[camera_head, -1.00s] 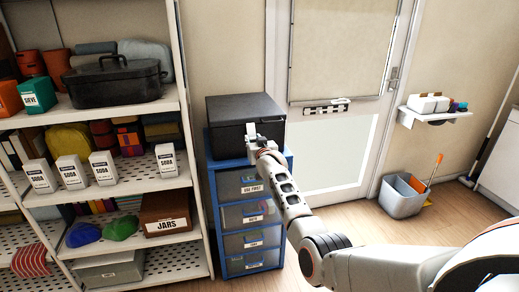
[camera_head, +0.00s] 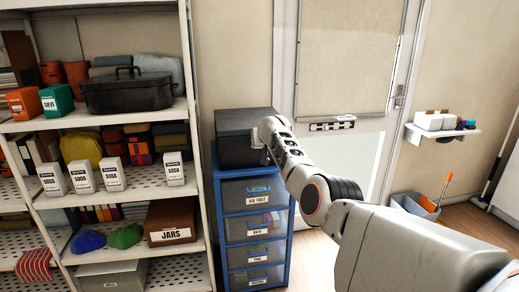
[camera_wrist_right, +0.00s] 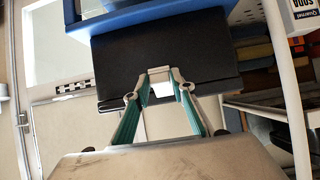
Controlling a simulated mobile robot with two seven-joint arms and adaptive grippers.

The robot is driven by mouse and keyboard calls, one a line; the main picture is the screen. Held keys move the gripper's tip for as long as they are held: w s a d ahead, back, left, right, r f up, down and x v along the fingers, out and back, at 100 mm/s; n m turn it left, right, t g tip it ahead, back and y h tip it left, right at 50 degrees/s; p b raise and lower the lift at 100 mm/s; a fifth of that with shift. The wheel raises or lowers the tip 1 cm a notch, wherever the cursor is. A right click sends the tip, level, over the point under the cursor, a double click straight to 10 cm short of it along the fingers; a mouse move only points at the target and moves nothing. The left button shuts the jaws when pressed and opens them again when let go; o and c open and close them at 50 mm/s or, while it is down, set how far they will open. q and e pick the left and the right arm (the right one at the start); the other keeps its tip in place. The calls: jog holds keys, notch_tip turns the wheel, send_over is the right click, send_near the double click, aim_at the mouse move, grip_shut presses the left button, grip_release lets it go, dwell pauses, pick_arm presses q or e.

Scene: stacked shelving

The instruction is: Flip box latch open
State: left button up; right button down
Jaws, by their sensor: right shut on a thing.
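The dark grey box (camera_head: 238,135) sits on top of a blue drawer unit, with its lid down. My right arm reaches in from the right, and its gripper (camera_head: 264,157) is at the box's front face, mostly hidden by my wrist in the head view. In the wrist view the dark box (camera_wrist_right: 205,48) lies just beyond my right gripper (camera_wrist_right: 160,80). Its fingers are closed in around a small pale latch piece (camera_wrist_right: 160,92) at the box front. The latch's exact angle is hard to tell. My left gripper is out of view.
The blue drawer unit (camera_head: 222,225) stands under the box. White shelving (camera_head: 203,225) with soda boxes, bins and a pot is close on the left. A door (camera_head: 285,60) is behind, with a small wall shelf (camera_head: 440,133) and grey bucket (camera_head: 410,205) at right.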

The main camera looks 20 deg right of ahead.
jog(key=shift+r+g+b, duration=0.1)
jog(key=shift+g+b, duration=0.3)
jog(key=shift+b, duration=0.1)
jog(key=shift+r+b, duration=0.2)
jog(key=shift+b, duration=0.15)
jog(key=shift+r, duration=0.1)
jog(key=c, duration=1.8)
grip_release()
jog(key=shift+o, duration=0.2)
